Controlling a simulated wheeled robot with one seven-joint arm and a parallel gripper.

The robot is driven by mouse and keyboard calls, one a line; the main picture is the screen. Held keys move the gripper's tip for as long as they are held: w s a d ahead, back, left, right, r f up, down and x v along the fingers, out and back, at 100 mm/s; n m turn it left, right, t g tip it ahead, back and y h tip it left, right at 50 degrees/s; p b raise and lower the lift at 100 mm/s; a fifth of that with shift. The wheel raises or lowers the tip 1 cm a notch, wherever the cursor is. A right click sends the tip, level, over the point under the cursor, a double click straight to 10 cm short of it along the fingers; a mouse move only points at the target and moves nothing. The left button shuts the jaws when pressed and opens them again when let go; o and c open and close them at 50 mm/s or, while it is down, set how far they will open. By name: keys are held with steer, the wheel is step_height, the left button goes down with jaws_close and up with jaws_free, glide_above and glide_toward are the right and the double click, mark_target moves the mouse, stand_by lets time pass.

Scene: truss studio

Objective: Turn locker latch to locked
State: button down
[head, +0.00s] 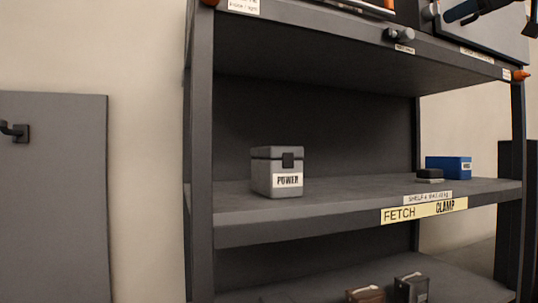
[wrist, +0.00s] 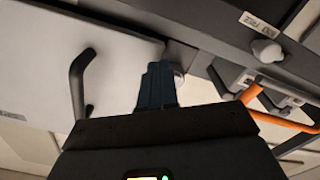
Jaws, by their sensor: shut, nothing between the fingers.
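A grey panel that looks like the locker door (head: 492,40) stands at the upper right of the head view; it shows pale in the wrist view (wrist: 120,55). A small rounded grey knob, perhaps the latch (head: 430,11), sits at its left edge. In the wrist view it is mostly hidden behind my fingers (wrist: 179,71). My gripper (head: 452,14) is shut and empty, its blue-grey fingertips close to this knob. I cannot tell whether they touch. The fingers also show in the wrist view (wrist: 158,70). The latch's setting is not readable.
A dark bar handle (wrist: 78,78) is on the pale panel. Below, a POWER box (head: 277,175) and a blue box (head: 450,166) stand on the shelf (head: 350,195). A wall panel (head: 55,200) is at left.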

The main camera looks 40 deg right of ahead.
steer(key=shift+w+d, duration=0.15)
steer(key=shift+w, duration=0.2)
steer(key=shift+w+a+r, duration=0.1)
steer(key=shift+a+r, duration=0.2)
steer(key=shift+a, duration=0.1)
stand_by(0.7)
steer(key=shift+a+p, duration=0.2)
steer(key=shift+p, duration=0.1)
steer(key=shift+w+a+f+p, duration=0.2)
steer(key=shift+a+f+p, duration=0.3)
steer(key=shift+a, duration=0.15)
steer(key=shift+f, duration=0.15)
stand_by(0.5)
steer(key=shift+f, duration=0.25)
steer(key=v, duration=0.6)
steer(key=shift+b, duration=0.45)
